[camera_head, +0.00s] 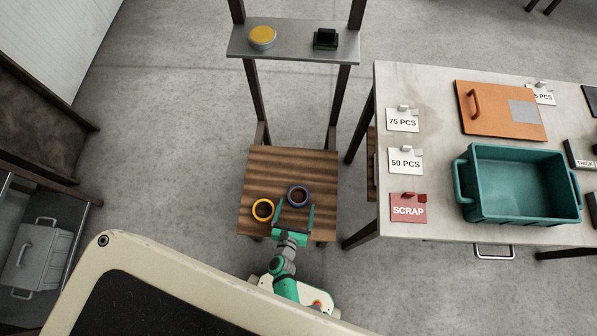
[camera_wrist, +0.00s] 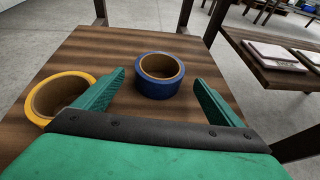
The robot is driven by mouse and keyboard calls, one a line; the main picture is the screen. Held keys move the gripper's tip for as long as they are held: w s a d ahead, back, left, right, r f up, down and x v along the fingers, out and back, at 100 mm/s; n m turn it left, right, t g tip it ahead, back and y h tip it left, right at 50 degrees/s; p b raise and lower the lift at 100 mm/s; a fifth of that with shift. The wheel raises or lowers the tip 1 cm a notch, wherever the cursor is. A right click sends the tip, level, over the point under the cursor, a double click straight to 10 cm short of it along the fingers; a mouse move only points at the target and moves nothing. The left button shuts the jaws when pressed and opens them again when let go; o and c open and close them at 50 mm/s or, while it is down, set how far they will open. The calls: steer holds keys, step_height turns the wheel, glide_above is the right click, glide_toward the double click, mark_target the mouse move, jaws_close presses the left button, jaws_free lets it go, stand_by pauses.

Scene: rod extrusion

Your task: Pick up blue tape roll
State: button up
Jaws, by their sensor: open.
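The blue tape roll (camera_head: 298,196) lies flat on a small brown wooden table (camera_head: 285,167), to the right of a yellow tape roll (camera_head: 263,210). In the wrist view the blue tape roll (camera_wrist: 160,75) is ahead of my gripper (camera_wrist: 163,88), between the lines of its two green fingers and nearer the left fingertip. The fingers are spread wide with nothing held between them. The yellow tape roll (camera_wrist: 58,97) is at the left, just outside the left finger. In the head view my gripper (camera_head: 294,208) is at the near side of the blue roll.
A metal shelf (camera_head: 290,50) behind the table carries a yellow-topped round tin (camera_head: 262,37) and a black object (camera_head: 325,39). A workbench (camera_head: 390,85) with a teal crate (camera_head: 520,150), an orange board (camera_head: 480,125) and label signs stands at right. A grey crate (camera_head: 40,258) is at left.

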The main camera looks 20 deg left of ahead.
mark_target(300, 189)
steer(key=shift+x, duration=3.1)
steer(key=shift+a, duration=0.15)
steer(key=c, duration=1.3)
steer(key=shift+r, duration=0.1)
